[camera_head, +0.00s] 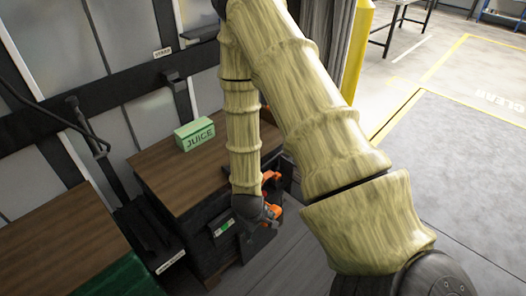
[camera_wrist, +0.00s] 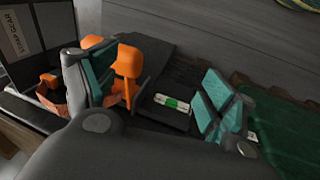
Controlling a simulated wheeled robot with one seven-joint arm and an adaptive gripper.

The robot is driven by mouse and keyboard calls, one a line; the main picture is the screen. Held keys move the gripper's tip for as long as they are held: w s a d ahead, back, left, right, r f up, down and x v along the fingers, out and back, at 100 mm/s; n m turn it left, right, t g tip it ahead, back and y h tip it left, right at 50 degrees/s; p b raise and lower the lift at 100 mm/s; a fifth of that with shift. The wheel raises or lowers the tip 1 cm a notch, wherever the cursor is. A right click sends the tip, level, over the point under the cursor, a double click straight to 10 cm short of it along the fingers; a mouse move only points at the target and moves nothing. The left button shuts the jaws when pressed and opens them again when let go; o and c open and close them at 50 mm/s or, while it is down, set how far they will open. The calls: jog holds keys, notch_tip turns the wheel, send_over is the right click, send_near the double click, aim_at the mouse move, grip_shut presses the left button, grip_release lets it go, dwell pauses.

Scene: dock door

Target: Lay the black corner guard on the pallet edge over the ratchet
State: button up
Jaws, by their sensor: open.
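My gripper (camera_wrist: 158,92) is open in the wrist view, its teal-padded fingers spread wide; in the head view it (camera_head: 258,214) is at the end of the downturned arm, by the front of a wood-topped stack (camera_head: 165,165). A dark piece with a white and green label (camera_wrist: 171,103) shows between the fingers, and the label also shows in the head view (camera_head: 223,227). I cannot tell whether that piece is the black corner guard. Orange parts (camera_wrist: 128,62) stand by the left finger, partly hidden. I cannot make out the ratchet for certain.
A dark bin labelled STRAP GEAR (camera_wrist: 32,40) is at upper left in the wrist view. A green juice box (camera_head: 194,134) sits on the wood top. A green crate (camera_head: 118,278) is at lower left. Open grey floor (camera_head: 470,160) lies to the right.

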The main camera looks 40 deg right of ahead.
jog(key=s+a+f+y, duration=0.1)
jog(key=s+a+f, duration=0.3)
jog(key=s+a, duration=0.2)
jog(key=s+a+f+g+y, duration=0.1)
jog(key=s+a+f, duration=0.4)
jog(key=s, duration=0.6)
jog(key=shift+s+a+m+y, duration=0.3)
jog(key=shift+a+m+y, duration=0.1)
jog(key=shift+a, duration=0.65)
jog(key=shift+d+f, duration=0.1)
